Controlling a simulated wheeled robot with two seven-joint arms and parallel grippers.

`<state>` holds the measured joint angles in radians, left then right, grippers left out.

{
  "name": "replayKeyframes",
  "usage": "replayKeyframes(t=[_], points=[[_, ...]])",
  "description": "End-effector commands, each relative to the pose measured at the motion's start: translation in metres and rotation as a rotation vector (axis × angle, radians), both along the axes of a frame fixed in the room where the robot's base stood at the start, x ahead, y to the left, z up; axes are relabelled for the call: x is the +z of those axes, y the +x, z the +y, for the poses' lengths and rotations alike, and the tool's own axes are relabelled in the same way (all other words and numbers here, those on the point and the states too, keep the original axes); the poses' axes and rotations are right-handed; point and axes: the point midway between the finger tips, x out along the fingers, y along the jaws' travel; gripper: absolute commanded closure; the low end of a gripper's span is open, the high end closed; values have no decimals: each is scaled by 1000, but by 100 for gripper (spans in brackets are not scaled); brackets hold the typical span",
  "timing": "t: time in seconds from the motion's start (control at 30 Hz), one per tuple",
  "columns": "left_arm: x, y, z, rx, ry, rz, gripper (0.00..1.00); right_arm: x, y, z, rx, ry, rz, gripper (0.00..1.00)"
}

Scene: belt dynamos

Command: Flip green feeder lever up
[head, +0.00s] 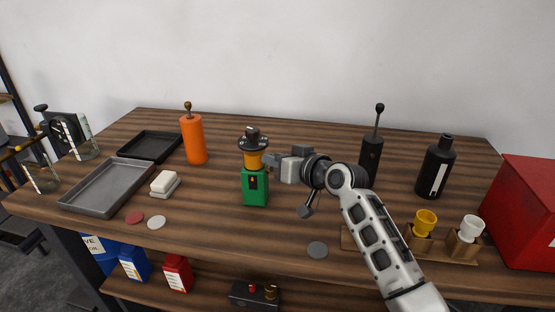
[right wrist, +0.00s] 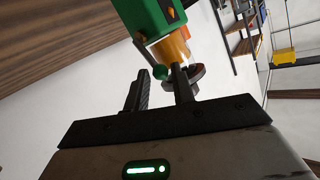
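The green feeder (head: 255,188) stands upright mid-table, with a yellow-orange collar (head: 254,160) and a dark round top (head: 252,142). In the right wrist view the green body (right wrist: 143,18) is at the top, tilted by the camera. A small green knob (right wrist: 160,72), apparently the lever's end, shows there beside the collar. My right gripper (head: 268,161) is at the feeder's right side, near the collar. In the right wrist view its fingers (right wrist: 158,84) are apart, and the knob appears between them. Contact cannot be told. My left gripper is not in view.
An orange cylinder (head: 194,139) stands left of the feeder. A black lever post (head: 371,160) and black bottle (head: 436,167) stand right, behind my arm. Trays (head: 107,188) lie at left; yellow (head: 425,221) and white (head: 471,228) cups sit at right. The table just before the feeder is clear.

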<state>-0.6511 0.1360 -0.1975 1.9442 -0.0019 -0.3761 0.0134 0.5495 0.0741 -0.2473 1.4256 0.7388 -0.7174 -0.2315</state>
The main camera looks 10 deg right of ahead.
Motion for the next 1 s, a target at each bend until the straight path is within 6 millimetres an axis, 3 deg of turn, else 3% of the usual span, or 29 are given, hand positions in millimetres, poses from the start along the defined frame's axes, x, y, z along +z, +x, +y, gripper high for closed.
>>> replayKeyframes(t=[0.47,1.0], points=[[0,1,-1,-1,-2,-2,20,2,-7,-6,0,-2,-2,61],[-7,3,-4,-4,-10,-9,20,30,-100,-70,-2,-5,-2,61]])
